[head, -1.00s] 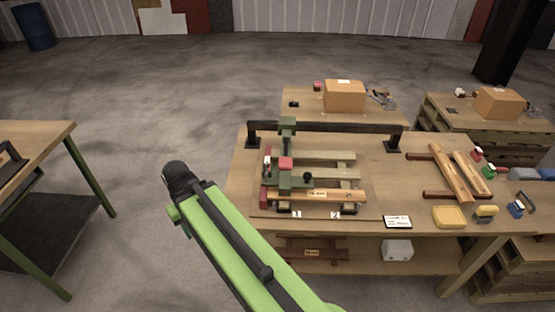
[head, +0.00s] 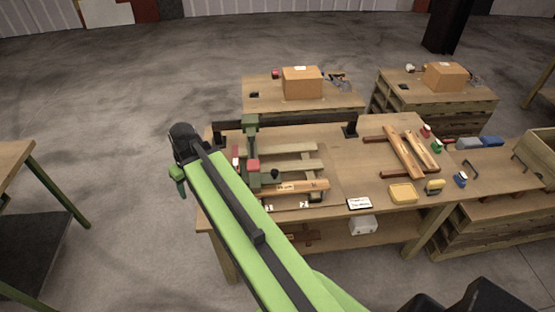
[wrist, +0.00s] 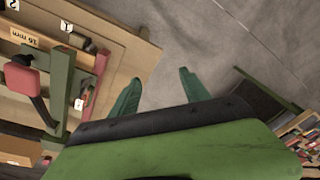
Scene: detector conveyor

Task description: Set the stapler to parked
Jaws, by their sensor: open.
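What appears to be the stapler is a green head with a red block (head: 252,165), hanging on a black rail (head: 290,127) over a slatted wooden pallet (head: 298,165) on the workbench. It is at the left part of the rail. The wrist view shows the red block (wrist: 22,82) on a dark arm beside a green upright (wrist: 62,88) at the left. My gripper (head: 178,182) is open and empty, left of the bench's left edge. Its two green fingers (wrist: 158,88) are spread over bare floor, apart from the stapler. My arm hides part of the jig's front left.
Number tags (head: 304,204) and a white card (head: 359,203) lie along the front edge. Loose boards (head: 405,153), a yellow block (head: 402,193) and small coloured tools are at the right. Cardboard boxes (head: 302,82) stand behind. Another table (head: 15,160) is at the left, with clear floor between.

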